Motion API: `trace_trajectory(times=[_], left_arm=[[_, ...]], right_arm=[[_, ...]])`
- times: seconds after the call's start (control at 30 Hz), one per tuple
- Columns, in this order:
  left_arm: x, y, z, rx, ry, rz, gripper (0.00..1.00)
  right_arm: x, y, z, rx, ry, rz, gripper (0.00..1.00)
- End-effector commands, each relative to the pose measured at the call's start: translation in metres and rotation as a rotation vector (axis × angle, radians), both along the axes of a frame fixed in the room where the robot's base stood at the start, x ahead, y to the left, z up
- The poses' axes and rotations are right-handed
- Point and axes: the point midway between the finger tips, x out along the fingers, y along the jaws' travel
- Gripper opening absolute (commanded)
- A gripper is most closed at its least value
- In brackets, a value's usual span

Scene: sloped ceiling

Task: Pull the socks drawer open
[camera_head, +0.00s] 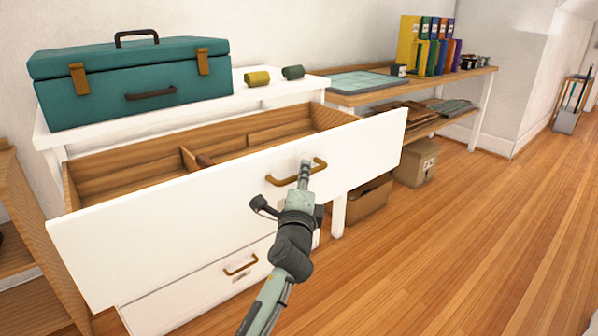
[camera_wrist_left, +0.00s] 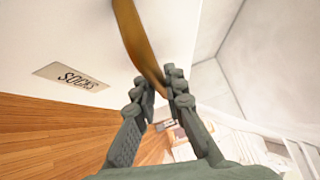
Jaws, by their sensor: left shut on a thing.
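The socks drawer (camera_head: 240,190) is the top drawer of a white dresser, and it stands pulled well out. Its wooden inside shows dividers and looks empty. Its brass handle (camera_head: 296,173) is on the white front. My left gripper (camera_head: 304,170) is at the right part of this handle. In the left wrist view, the handle (camera_wrist_left: 143,45) runs down between the fingers of my left gripper (camera_wrist_left: 160,90), which is shut on it. A label (camera_wrist_left: 70,77) reading SOCKS is on the drawer front beside the handle. My right gripper is not in view.
A teal toolbox (camera_head: 130,80) and two small rolled items, yellow (camera_head: 257,78) and green (camera_head: 293,72), sit on the dresser top. A lower drawer (camera_head: 225,280) is closed. A wooden shelf (camera_head: 20,240) stands at left. Floor at right is clear.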

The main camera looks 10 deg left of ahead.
Motion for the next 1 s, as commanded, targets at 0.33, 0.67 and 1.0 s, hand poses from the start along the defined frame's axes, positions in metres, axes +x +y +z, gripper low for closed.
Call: trace_trajectory(times=[0.33, 0.67, 1.0], left_arm=[[-0.0016, -0.0011, -0.0009, 0.0, 0.002, 0.002, 0.0], [-0.0014, -0.0013, -0.0007, 0.001, 0.001, 0.001, 0.33], [-0.0072, -0.0023, -0.0016, 0.001, 0.001, 0.0, 0.33]], right_arm=[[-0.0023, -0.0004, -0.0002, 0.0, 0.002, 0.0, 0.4], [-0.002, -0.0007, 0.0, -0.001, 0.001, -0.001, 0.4], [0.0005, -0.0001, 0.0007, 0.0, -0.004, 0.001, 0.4]])
